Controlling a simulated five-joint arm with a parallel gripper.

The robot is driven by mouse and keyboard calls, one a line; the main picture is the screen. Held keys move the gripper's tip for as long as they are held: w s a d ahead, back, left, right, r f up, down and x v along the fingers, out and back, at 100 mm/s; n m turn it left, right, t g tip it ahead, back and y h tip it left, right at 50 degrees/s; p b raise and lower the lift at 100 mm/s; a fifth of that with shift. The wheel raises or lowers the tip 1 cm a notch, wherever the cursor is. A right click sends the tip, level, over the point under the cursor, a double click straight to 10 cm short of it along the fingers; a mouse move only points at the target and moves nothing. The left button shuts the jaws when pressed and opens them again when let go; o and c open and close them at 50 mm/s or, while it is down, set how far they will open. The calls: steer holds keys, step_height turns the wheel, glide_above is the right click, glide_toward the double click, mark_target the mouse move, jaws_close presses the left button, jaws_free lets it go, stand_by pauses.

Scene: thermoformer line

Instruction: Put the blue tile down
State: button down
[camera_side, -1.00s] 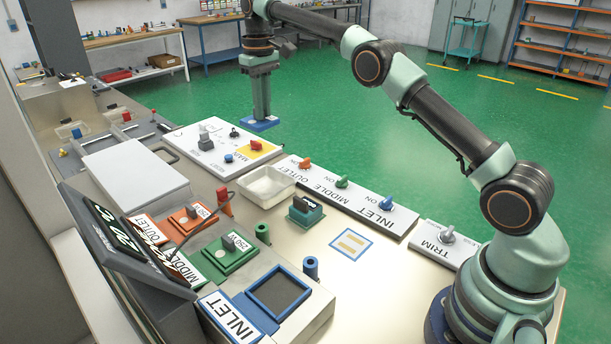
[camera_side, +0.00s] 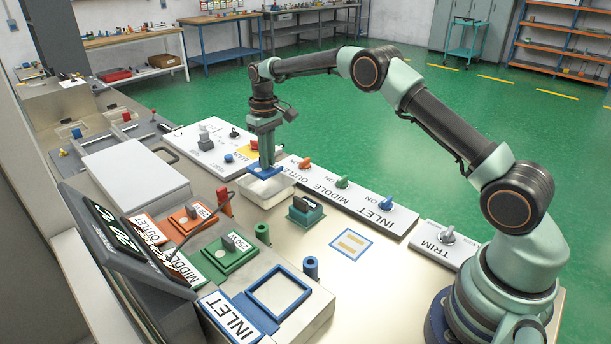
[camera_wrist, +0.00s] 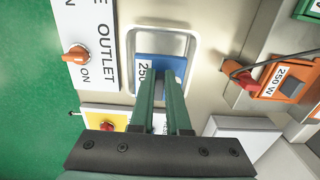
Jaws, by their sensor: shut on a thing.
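The blue tile (camera_side: 266,172) with a white "250" label (camera_wrist: 144,72) is between the fingers of my gripper (camera_side: 267,158). The fingers also show in the wrist view (camera_wrist: 162,110), shut on the tile. The tile is over the white open tray (camera_side: 262,198), near its back edge in the side view. In the wrist view the tray (camera_wrist: 188,45) surrounds part of the tile, and my fingers hide some of it. I cannot tell whether the tile touches the tray.
Beside the tray are the knob panel (camera_side: 345,195) and the white panel with the yellow patch (camera_side: 205,150). The green tile (camera_side: 225,262), orange tile (camera_side: 190,222) and empty-looking blue INLET frame (camera_side: 255,308) are nearer.

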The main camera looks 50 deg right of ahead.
steer(key=shift+f, duration=3.2)
steer(key=c, duration=0.9)
jaws_free()
steer(key=shift+f, duration=0.15)
